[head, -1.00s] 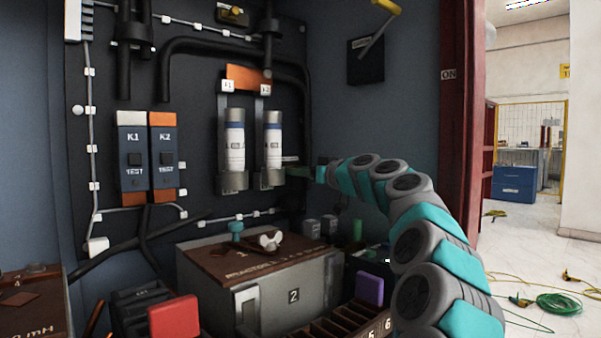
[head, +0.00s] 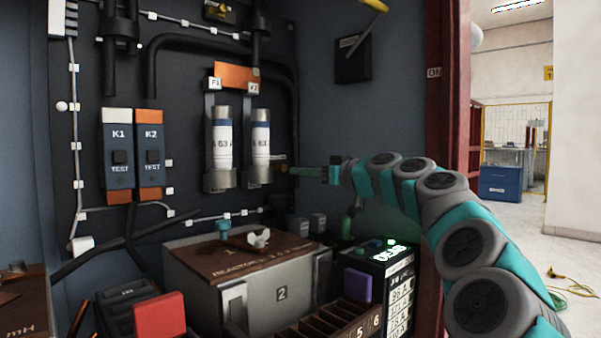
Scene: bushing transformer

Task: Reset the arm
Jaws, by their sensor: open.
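My arm, grey and teal, reaches in from the lower right of the head view. My gripper (head: 306,172) is at its far end, green and small in the picture, pointing left. It is open and holds nothing that I can see. It sits just right of the right-hand fuse cylinder (head: 261,140), at the height of its lower holder. Its fingertips are small, and I cannot tell whether they touch the holder. A second fuse cylinder (head: 222,143) stands upright to the left, under an orange plate (head: 236,75).
Relays K1 (head: 118,155) and K2 (head: 149,155) are on the panel at left. Below are a reactor box (head: 240,262), a red block (head: 160,315), a slotted tray (head: 330,322) and a lit device (head: 385,275). A lever switch (head: 354,58) is above my arm. Open floor lies right.

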